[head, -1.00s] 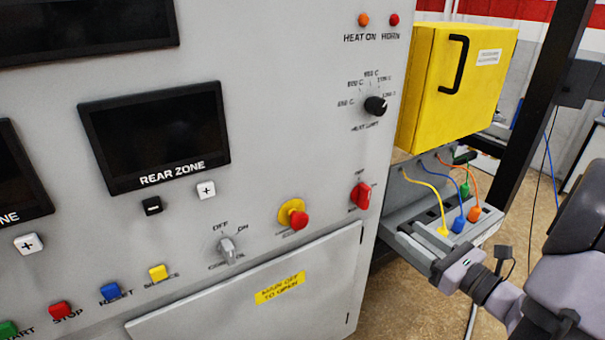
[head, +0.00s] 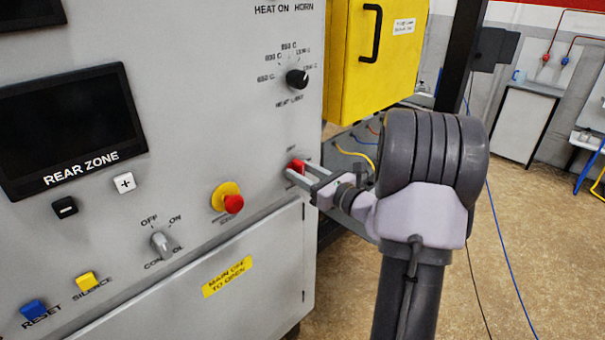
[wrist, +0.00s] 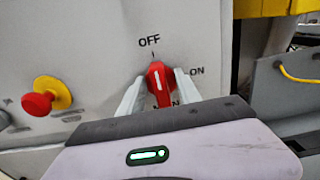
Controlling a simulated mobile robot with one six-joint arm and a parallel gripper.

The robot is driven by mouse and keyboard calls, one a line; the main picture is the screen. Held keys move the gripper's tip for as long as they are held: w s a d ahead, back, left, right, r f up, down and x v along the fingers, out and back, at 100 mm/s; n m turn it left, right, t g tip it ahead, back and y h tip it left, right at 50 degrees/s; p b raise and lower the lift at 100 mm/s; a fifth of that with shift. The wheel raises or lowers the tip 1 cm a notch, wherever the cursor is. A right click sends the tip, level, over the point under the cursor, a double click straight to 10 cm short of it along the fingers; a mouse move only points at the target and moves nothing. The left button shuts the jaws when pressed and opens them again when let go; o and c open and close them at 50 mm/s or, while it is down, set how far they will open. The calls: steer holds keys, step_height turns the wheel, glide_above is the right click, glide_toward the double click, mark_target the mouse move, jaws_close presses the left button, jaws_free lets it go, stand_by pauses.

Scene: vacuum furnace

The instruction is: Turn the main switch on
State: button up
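The main switch is a red rotary knob (wrist: 160,86) on the grey panel. Its white pointer line points up at OFF, and ON is printed to its right. In the head view the red knob (head: 295,165) shows partly behind my fingers. My gripper (wrist: 157,78) is open around the knob, one finger on each side, with a small gap visible on the left. In the head view my gripper (head: 299,173) is up against the panel. Contact on the right side is hard to tell.
A red emergency button (head: 233,203) on a yellow base and the grey control switch (head: 163,243) are left of the knob. The heat limit dial (head: 297,79) is above. A yellow cabinet (head: 375,65) and cables are to the right. Open floor lies further right.

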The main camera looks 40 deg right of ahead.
jaws_close()
steer(key=m+p, duration=0.2)
steer(key=p, duration=0.1)
steer(key=m+p, duration=0.1)
steer(key=p, duration=0.1)
steer(key=shift+d+r+m, duration=0.1)
steer(key=shift+r+m, duration=0.15)
steer(key=shift+m, duration=0.05)
steer(key=m+p, duration=0.5)
steer(key=p, duration=0.1)
steer(key=shift+d+f+p, duration=0.15)
steer(key=shift+p, duration=0.15)
steer(key=m+p, duration=0.4)
steer(key=shift+f+m, duration=0.15)
steer(key=shift+m, duration=0.25)
steer(key=shift+d+f+m+p, duration=0.1)
steer(key=shift+f+m+p, duration=0.1)
steer(key=shift+m+p, duration=0.8)
steer(key=shift+f+m+p, duration=0.15)
steer(key=shift+m+p, duration=0.65)
steer(key=shift+m, duration=0.4)
